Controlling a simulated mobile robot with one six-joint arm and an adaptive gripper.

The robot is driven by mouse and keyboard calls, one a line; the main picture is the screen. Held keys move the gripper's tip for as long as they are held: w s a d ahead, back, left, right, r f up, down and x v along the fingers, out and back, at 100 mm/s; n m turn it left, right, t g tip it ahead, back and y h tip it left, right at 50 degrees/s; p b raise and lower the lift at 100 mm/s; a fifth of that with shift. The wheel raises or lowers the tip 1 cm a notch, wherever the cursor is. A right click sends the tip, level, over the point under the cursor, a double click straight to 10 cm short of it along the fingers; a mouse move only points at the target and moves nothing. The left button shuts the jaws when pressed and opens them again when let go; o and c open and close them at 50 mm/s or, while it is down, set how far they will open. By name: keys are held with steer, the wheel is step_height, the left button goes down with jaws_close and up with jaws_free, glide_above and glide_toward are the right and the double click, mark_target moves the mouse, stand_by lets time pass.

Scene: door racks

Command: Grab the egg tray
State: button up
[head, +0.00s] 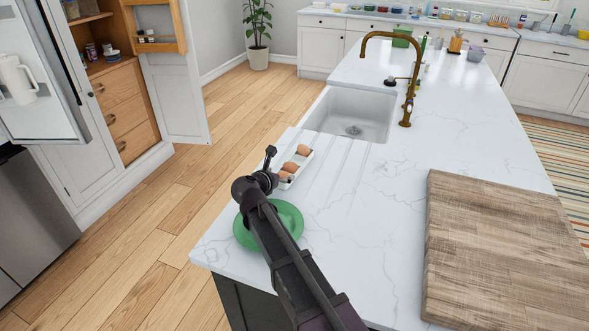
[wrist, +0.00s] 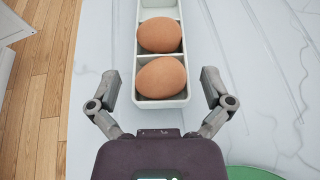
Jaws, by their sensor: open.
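The egg tray (head: 281,186) is a narrow white tray with brown eggs in a row, lying on the white marble counter near its left edge in the head view. In the wrist view the tray (wrist: 188,60) runs away from me, with two brown eggs (wrist: 161,77) in its near compartments and an empty compartment beyond them. My gripper (wrist: 161,95) is open. Its fingers stand apart on the left and right of the tray's near end, with gaps on both sides. In the head view my gripper (head: 270,165) and arm hide part of the tray.
A green plate (head: 289,216) lies under my arm, close to the tray. A sink (head: 352,114) with a brass tap (head: 408,95) is beyond. A large wooden board (head: 505,250) lies at right. The counter between is clear.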

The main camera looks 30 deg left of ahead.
steer(key=b+x, duration=0.1)
steer(key=x, duration=0.2)
steer(key=shift+w+f+b, duration=0.2)
steer(key=shift+f+b, duration=0.2)
steer(key=shift+f, duration=0.05)
steer(key=shift+w+f, duration=0.15)
steer(key=shift+w, duration=0.45)
steer(key=c, duration=1)
